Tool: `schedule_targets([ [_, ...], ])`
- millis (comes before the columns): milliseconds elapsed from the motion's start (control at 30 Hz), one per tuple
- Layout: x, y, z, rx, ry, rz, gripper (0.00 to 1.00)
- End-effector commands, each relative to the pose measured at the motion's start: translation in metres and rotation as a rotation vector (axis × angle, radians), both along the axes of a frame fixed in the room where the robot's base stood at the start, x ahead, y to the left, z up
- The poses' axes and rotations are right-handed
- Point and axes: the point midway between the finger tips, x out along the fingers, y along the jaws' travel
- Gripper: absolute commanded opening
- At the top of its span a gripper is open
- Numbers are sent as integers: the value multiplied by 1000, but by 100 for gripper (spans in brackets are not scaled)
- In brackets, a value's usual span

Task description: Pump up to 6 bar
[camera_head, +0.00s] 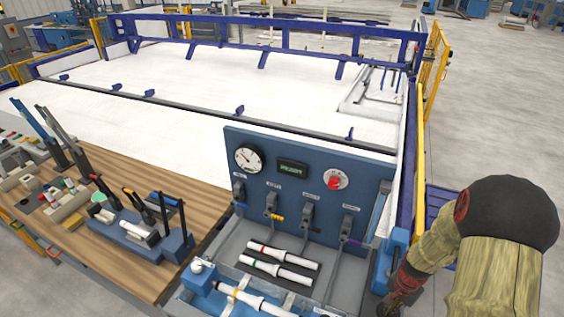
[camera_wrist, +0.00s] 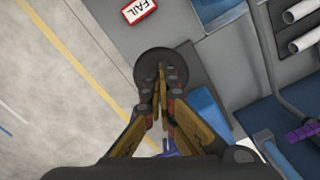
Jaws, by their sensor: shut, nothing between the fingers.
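A round white pressure gauge (camera_head: 248,158) with a dark needle is on the upper left of the upright blue panel (camera_head: 370,190); its reading is too small to tell. A small digital display (camera_head: 292,168) with green characters and a red knob (camera_head: 335,181) on a white dial are beside it. My gripper (camera_wrist: 162,75) is shut and empty, pointing down. A dark round disc (camera_wrist: 174,58) lies under the fingertips; I cannot tell whether they touch it. In the head view my gripper (camera_head: 393,302) is at the bottom, right of the bench, partly cut off.
White pipes (camera_head: 276,267) lie in the grey tray below the panel. A wooden bench (camera_head: 145,265) with tools stands left. Yellow posts (camera_head: 432,70) and a blue fence stand behind.

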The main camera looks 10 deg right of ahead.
Motion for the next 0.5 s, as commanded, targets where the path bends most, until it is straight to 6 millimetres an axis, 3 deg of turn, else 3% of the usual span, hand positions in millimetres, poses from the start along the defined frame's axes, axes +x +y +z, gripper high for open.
schedule_targets([
  [500, 2, -2, -42, 0, 0, 0, 0],
])
